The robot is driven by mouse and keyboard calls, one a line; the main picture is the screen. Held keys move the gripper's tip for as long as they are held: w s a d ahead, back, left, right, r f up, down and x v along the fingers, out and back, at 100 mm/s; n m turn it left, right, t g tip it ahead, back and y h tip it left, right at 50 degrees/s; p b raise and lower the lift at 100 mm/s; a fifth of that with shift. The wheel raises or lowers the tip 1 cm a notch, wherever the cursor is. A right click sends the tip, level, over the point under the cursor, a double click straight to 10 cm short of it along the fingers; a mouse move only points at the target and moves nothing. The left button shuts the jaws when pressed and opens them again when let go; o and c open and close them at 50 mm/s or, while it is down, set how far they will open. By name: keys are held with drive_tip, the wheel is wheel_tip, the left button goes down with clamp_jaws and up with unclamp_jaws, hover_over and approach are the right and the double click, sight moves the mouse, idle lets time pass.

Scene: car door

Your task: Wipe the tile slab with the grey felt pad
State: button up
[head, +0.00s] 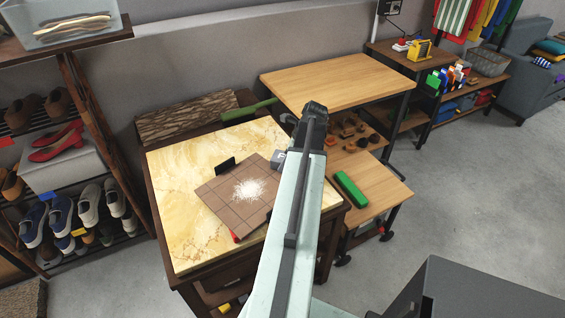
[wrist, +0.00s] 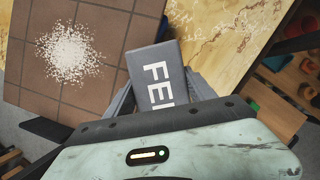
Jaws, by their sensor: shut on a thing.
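The brown tile slab (head: 222,197) lies on a yellow marble-topped table (head: 176,171), with a heap of white grains (head: 249,189) near its middle. In the wrist view the slab (wrist: 108,22) and the white grains (wrist: 72,52) show at the left. The grey felt pad (wrist: 158,70), lettered in white and partly cut off by my gripper, is held between the fingers of my gripper (wrist: 160,90). The pad is over the slab's right edge; I cannot tell whether it touches.
A small black block (head: 225,165) stands at the slab's back edge and a red item (head: 235,237) at its front. A green-handled tool (head: 248,110) lies behind. A green block (head: 350,188) sits on a lower wooden table at right. A shoe rack (head: 75,180) stands left.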

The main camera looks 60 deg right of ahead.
drive_tip(key=shift+s+d+r, duration=0.1)
drive_tip(key=shift+s+d, duration=0.2)
drive_tip(key=shift+d, duration=0.55)
drive_tip(key=shift+s+d, duration=0.3)
drive_tip(key=shift+d, duration=0.5)
wheel_tip(320, 180, up, 6)
drive_tip(key=p, duration=0.6)
wheel_tip(320, 180, up, 3)
drive_tip(key=p, duration=0.3)
drive_tip(key=shift+r, duration=0.15)
